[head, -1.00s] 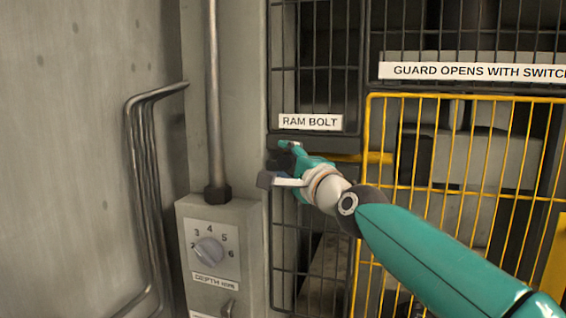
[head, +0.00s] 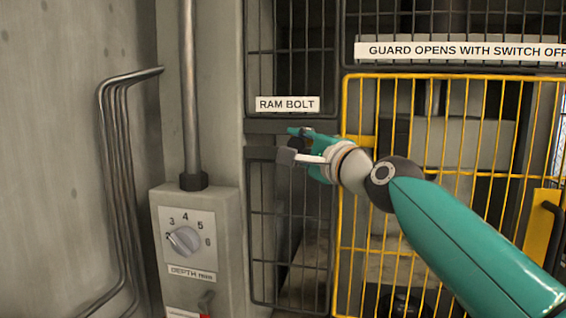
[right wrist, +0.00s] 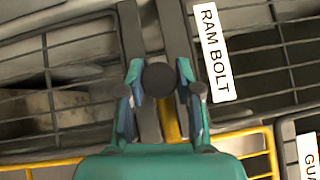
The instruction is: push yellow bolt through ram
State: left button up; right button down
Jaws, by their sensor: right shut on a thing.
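My right gripper (head: 300,145) is just below the "RAM BOLT" sign (head: 287,104) in the head view. In the right wrist view its fingers (right wrist: 160,78) are closed around a round dark knob at the end of the yellow bolt. A short length of the yellow bolt (right wrist: 170,122) shows behind the knob, along a dark frame bar. In the head view the gripper and wrist hide most of the bolt. Its far end and the ram behind the mesh cannot be made out. My left gripper is not in view.
A yellow mesh guard (head: 343,200) stands right of the bolt, with a yellow tab on its left edge. Dark mesh panels surround it. A grey control box (head: 235,250) with a depth dial (head: 184,240) stands at lower left, beside pipes (head: 120,170) on the wall.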

jog(key=shift+s+d+f, duration=0.1)
jog(key=shift+d+f, duration=0.1)
jog(key=shift+d, duration=0.3)
jog(key=shift+s+d+f, duration=0.1)
jog(key=shift+d+f, duration=0.05)
jog(key=shift+d, duration=0.3)
jog(key=c, duration=1.2)
grip_release()
jog(key=o, duration=0.4)
jog(key=shift+d+r, duration=0.15)
jog(key=shift+o, duration=0.2)
jog(key=shift+s+r, duration=0.1)
